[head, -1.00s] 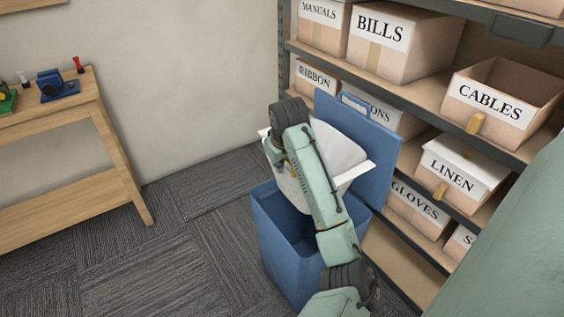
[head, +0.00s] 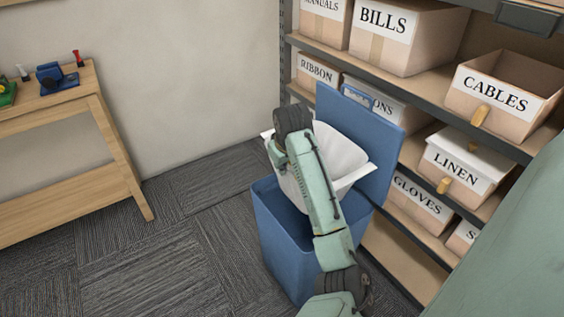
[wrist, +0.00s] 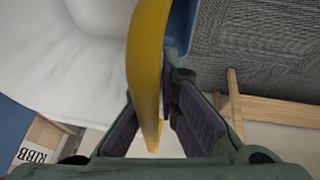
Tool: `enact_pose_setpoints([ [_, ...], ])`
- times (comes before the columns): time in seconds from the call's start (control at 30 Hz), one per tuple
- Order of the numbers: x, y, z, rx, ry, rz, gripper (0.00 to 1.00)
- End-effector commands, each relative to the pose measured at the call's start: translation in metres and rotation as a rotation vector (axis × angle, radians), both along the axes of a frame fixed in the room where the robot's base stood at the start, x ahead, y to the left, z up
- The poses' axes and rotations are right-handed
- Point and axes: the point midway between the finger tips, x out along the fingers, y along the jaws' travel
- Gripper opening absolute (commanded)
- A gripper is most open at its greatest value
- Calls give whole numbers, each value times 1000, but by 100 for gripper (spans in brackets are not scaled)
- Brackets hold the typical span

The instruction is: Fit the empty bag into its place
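The empty bag (head: 344,158) is white with a wide, flared rim. In the head view it hangs upright over the blue bin (head: 280,235), its lower part down inside the opening and its rim above the bin's edge. The bin's lid (head: 383,150) stands open on the shelf side. My gripper is hidden behind my arm in the head view. In the wrist view, my gripper (wrist: 157,95) has its two fingers closed on a yellow band (wrist: 149,60) beside the white bag (wrist: 65,60). The bag's far-left part and bottom are hidden.
A shelf (head: 430,85) with labelled boxes, including a cables box (head: 505,95) and a linen box (head: 462,165), stands close behind the lid. A wooden table (head: 85,115) stands at left. Carpet (head: 175,235) between table and bin is clear.

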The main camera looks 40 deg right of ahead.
Motion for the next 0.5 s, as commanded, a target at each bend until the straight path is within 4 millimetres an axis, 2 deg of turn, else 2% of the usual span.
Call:
enact_pose_setpoints([
  [0.03, 0, 0, -8, 2, 0, 1, 0],
  [0.2, 0, 0, -20, 0, -1, 0, 0],
  [0.5, 0, 0, -23, -1, -1, -1, 0],
])
